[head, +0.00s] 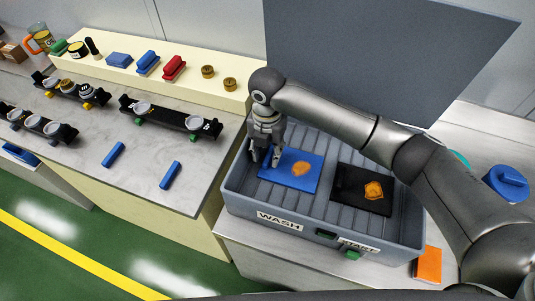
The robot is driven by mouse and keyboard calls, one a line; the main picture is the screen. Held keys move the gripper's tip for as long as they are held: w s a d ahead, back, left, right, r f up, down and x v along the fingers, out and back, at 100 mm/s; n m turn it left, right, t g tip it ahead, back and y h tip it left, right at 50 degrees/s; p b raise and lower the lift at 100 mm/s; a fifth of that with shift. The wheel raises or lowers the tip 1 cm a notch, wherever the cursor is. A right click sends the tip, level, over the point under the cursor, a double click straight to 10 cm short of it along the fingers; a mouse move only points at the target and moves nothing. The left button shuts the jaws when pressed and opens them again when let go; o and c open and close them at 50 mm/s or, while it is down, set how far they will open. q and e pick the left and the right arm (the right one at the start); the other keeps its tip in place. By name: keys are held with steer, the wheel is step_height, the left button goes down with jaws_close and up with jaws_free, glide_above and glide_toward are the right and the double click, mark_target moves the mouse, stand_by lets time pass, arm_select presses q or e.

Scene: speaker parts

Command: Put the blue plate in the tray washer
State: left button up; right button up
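The blue plate (305,181) has an orange stain and lies in the left part of the grey tray washer (231,196), which is marked WASH. A black plate (348,200) with a similar orange stain lies to its right in the same washer. My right gripper (265,160) points down at the blue plate's left edge, with its fingers apart. The fingers hide a little of that edge, and I cannot tell whether they touch it. My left gripper is not in view.
The washer's grey lid (370,60) stands open behind it. A green button (353,255) is on the front, by the START label. An orange block (428,265) and a blue container (507,183) are at right. A bench with skateboard-like fixtures (170,120) stands left.

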step_height(320, 180, up, 10)
steer(key=b, duration=0.1)
steer(key=shift+r+b, duration=0.15)
steer(key=shift+b, duration=0.15)
stand_by(0.3)
